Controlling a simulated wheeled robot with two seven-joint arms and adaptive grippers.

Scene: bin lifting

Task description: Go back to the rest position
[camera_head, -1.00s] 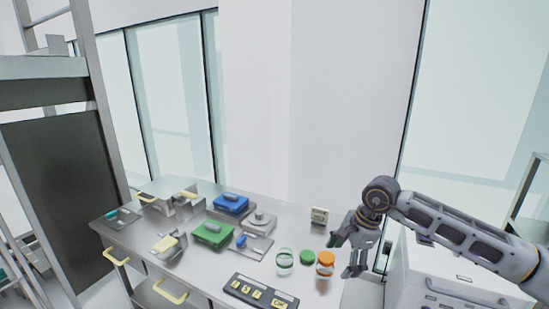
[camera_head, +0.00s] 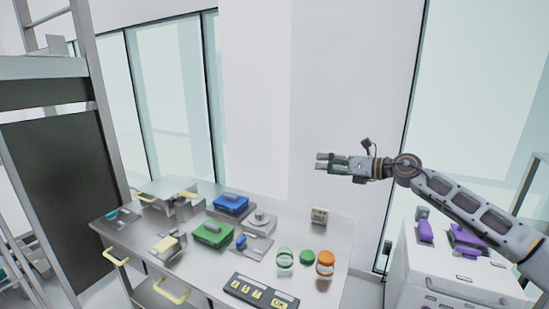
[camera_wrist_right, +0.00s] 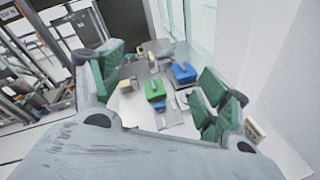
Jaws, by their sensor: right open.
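My right gripper (camera_head: 322,162) is raised above the back right of the table in the head view, pointing left, in front of the white wall. Its fingers are apart with nothing between them. In the right wrist view the green-padded fingers (camera_wrist_right: 155,92) stand open to either side, with the table and its items far below between them. My left gripper is in neither view.
The metal table (camera_head: 225,268) holds a blue case (camera_head: 230,204), a green case (camera_head: 212,234), a clear jar (camera_head: 284,262), a green lid (camera_head: 307,257), an orange-topped jar (camera_head: 325,265) and a keypad (camera_head: 260,292). A white cabinet (camera_head: 440,280) with purple items stands right. A shelf frame stands left.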

